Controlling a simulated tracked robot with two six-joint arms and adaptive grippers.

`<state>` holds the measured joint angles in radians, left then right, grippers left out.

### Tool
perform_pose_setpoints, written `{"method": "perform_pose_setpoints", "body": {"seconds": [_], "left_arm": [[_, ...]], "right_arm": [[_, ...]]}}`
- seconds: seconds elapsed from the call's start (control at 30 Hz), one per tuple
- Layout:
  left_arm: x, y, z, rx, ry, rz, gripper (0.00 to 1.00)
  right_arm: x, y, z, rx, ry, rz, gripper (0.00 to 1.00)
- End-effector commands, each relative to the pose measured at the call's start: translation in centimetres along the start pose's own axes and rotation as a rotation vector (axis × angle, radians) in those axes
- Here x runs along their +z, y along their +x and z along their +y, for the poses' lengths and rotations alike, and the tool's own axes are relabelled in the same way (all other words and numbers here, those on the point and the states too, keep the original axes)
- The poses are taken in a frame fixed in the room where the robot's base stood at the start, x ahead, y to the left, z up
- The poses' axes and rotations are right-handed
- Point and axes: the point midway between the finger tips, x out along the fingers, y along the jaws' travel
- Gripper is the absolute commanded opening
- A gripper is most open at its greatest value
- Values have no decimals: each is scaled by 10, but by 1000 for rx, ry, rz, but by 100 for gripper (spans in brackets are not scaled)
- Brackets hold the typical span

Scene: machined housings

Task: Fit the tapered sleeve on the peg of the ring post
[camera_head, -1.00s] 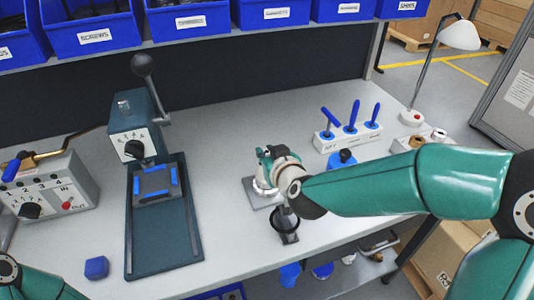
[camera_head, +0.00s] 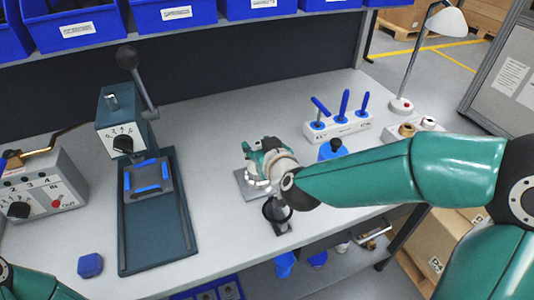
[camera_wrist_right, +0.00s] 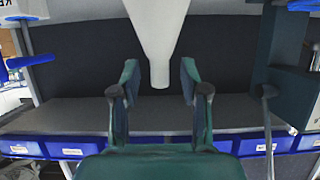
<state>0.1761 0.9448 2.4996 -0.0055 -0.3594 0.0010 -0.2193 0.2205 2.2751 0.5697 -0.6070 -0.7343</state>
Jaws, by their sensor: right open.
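My right gripper (camera_head: 256,158) is open and is beside a pale piece on a grey square plate (camera_head: 246,186). In the right wrist view a smooth white tapered piece (camera_wrist_right: 160,40) reaches between the open fingers (camera_wrist_right: 158,85), with its narrow end visible and no clear contact. It looks like the tapered sleeve. A black ring (camera_head: 277,211) on a grey-based post stands just in front, partly under my right wrist; it looks like the ring post. Its peg cannot be made out. My left arm shows only at the lower left corner; its gripper is out of view.
A dark green lever press (camera_head: 158,235) stands left, with a blue block (camera_head: 90,265) near it. A white rack of blue-handled tools (camera_head: 340,128) and a blue, black-topped item (camera_head: 333,149) lie right of my gripper. Table room is clear between press and gripper.

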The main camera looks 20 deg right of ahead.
Motion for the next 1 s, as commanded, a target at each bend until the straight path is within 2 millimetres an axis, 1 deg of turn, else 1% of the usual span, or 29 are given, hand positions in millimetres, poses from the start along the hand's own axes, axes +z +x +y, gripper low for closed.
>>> {"method": "perform_pose_setpoints", "body": {"seconds": [0.17, 0.4, 0.53, 0.7, 1.0], "left_arm": [[0, 0, 0, 0, 0, 0, 40], [0, 0, 0, 0, 0, 0, 40], [0, 0, 0, 0, 0, 0, 40], [0, 0, 0, 0, 0, 0, 40], [0, 0, 0, 0, 0, -1, 40]], "right_arm": [[0, -28, 0, -1, 1, 3, 45], [0, -76, 0, -1, 2, 4, 45], [0, -96, 0, -1, 1, 3, 45], [1, -110, 0, 0, 1, 0, 45], [2, -113, 0, 0, 1, -1, 45]]}}
